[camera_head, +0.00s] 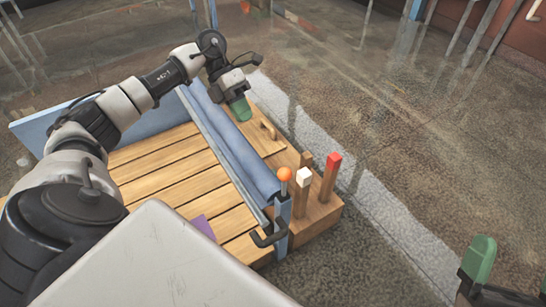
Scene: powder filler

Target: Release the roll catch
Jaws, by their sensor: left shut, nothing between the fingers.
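A blue roll (232,150) runs lengthwise along the right side of a slatted wooden deck (160,165). At its near end stands a blue post (283,222) with a thin lever topped by an orange ball (285,174). A black bent handle (265,238) sits beside the post. Which of these parts is the roll catch, I cannot tell.
A white-topped peg (303,178) and a red-topped peg (332,165) stand upright on a wooden block (316,215) right of the post. A small wooden handle (268,128) lies farther back. A purple piece (203,227) lies on the deck. The floor at right is clear.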

